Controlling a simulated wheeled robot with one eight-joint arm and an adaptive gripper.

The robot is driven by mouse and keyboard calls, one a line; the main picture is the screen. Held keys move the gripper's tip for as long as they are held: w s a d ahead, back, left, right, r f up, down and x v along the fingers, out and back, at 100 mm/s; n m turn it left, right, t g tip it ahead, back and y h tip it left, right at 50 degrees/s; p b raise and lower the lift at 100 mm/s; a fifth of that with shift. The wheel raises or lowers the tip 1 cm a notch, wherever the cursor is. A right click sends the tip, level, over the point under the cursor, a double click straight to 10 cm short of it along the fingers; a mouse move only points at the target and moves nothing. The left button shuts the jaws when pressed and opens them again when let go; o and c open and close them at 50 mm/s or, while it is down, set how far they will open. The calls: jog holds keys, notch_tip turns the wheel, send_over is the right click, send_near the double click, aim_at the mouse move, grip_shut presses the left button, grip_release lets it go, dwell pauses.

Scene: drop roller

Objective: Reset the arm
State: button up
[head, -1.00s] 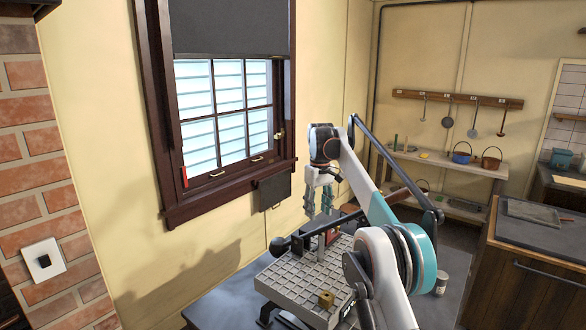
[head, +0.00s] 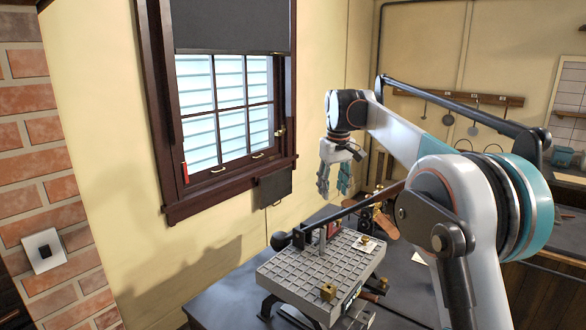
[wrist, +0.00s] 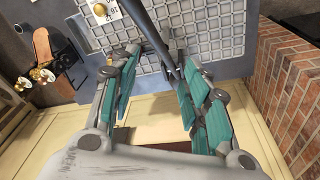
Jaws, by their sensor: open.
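My gripper (head: 333,182) hangs open and empty in the head view, in the air above the far side of the gridded grey platform (head: 290,268). A long dark lever (head: 345,210) with a round black ball at its left end crosses above the platform. In the wrist view my gripper (wrist: 160,70) has its teal-padded fingers spread. The dark lever (wrist: 150,30) appears in the gap between them, with no clear contact. The platform (wrist: 215,30) fills the top of that view.
A small brass block (head: 328,291) sits on the platform's near edge. A brass knob on a white card (head: 366,242) is near its right side. A dark device with brass parts (head: 378,205) stands behind. The window (head: 225,120) and wall are to the left.

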jog(key=s+d+m+t+b, duration=0.1)
jog(key=s+d+b, duration=0.15)
jog(key=s, duration=0.85)
jog(key=s+d+m+t+b, duration=0.1)
jog(key=s+d+t, duration=0.15)
jog(key=s, duration=0.85)
jog(key=s+d+f+m+t+b, duration=0.1)
jog(key=s+f+b, duration=0.1)
jog(key=s+f, duration=0.6)
jog(key=s+d+f+m+t+b, duration=0.1)
jog(key=s+d+f, duration=0.1)
jog(key=s+f, duration=0.7)
jog(key=s, duration=0.6)
jog(key=shift+f+m+b, duration=0.2)
jog(key=shift+m+b, duration=0.1)
jog(key=shift+b, duration=0.1)
